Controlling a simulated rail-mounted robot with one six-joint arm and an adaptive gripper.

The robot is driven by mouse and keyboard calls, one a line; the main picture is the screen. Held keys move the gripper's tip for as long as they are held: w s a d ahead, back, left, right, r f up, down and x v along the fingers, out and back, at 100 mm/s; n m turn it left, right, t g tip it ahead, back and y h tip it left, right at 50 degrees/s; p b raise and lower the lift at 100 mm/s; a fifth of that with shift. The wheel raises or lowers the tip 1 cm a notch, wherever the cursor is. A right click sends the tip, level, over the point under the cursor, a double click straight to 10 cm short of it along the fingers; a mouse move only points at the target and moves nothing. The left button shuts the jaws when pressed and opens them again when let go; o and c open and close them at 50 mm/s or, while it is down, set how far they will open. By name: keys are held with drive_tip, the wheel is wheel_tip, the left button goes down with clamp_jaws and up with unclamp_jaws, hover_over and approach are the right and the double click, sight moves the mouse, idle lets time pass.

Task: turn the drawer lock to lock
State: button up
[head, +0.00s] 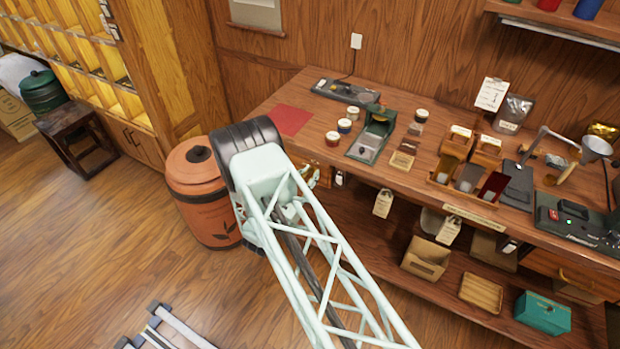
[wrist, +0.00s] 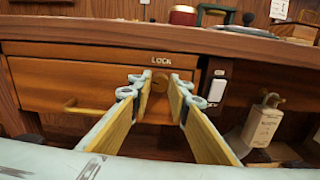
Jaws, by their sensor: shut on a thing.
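The wooden drawer front (wrist: 50,88) fills the left and middle of the wrist view. The word LOCK is on the wood above its right part. The round brass-coloured drawer lock (wrist: 159,83) sits below that word, partly covered by the fingers. My gripper (wrist: 160,84) reaches straight at the drawer, with its two yellow-padded fingers shut on the lock, one on each side. The angle of the lock's turn is hard to read. In the head view my arm hides most of the gripper and the lock.
A brass drawer handle (wrist: 84,109) is left of my fingers. A small black-and-white device (wrist: 215,88) and a hanging paper tag (wrist: 263,124) are to the right. The counter edge (wrist: 110,31) runs above. An orange canister (head: 205,205) stands beside my arm.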

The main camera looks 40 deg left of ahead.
drive_tip(key=m+b, duration=0.3)
drive_tip(key=m, duration=0.1)
drive_tip(key=shift+f, duration=0.15)
drive_tip(key=m+b, duration=0.3)
drive_tip(key=b, duration=0.1)
drive_tip(key=shift+m, duration=0.4)
drive_tip(key=m+b, duration=0.4)
drive_tip(key=shift+m, duration=0.3)
drive_tip(key=shift+m+b, duration=1.3)
drive_tip(key=shift+m, duration=0.1)
drive_tip(key=o, duration=0.8)
drive_tip(key=shift+o, duration=0.2)
drive_tip(key=shift+s, duration=0.1)
